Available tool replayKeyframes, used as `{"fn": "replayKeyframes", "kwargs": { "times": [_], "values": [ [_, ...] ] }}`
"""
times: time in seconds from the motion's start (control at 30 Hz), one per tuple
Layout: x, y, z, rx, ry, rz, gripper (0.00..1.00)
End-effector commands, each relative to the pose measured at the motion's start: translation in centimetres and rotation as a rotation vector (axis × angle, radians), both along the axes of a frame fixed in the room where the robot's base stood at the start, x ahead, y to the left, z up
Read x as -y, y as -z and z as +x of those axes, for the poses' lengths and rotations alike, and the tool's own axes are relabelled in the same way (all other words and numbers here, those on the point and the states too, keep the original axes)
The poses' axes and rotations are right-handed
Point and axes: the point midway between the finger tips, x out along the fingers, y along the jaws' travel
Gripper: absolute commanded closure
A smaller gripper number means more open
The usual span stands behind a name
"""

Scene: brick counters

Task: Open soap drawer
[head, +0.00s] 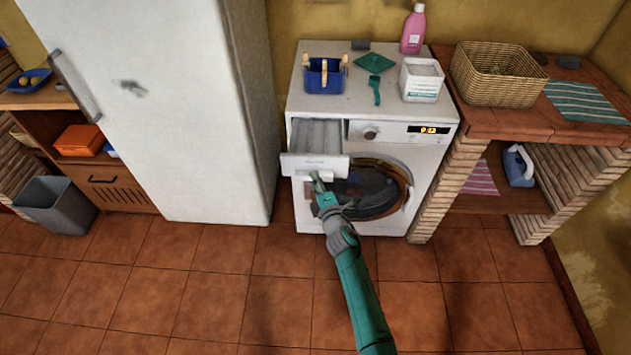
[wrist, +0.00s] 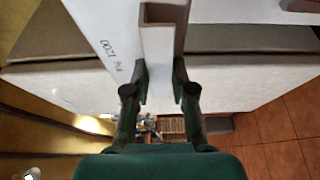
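The soap drawer (head: 300,163) of the white washing machine (head: 300,205) is slid out at the machine's upper left. Its compartments show from above. My gripper (head: 316,181) is at the handle below the drawer's front panel. In the wrist view, my gripper (wrist: 161,82) has its two fingers on either side of the pale handle (wrist: 163,45), seemingly touching it. The printed drawer front (wrist: 105,35) is beside the handle. My arm hides part of the round door (head: 370,190).
A tall white fridge (head: 150,100) stands left of the machine, with a narrow gap. A brick counter (head: 520,118) with a basket (head: 495,75) stands at right. A blue caddy (head: 323,78), detergent box (head: 421,82) and pink bottle (head: 413,30) are on top. The tiled floor in front is clear.

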Motion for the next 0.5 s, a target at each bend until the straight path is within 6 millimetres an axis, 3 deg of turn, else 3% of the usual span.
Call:
{"fn": "replayKeyframes", "kwargs": {
  "times": [0.03,0.1,0.5],
  "values": [
    [0.15,0.93,-0.31,-0.016,0.003,-0.004,0.68],
    [0.15,0.89,-0.29,-0.015,0.003,-0.004,0.54],
    [0.20,0.36,-0.47,-0.006,0.001,-0.001,0.54]
  ]
}}
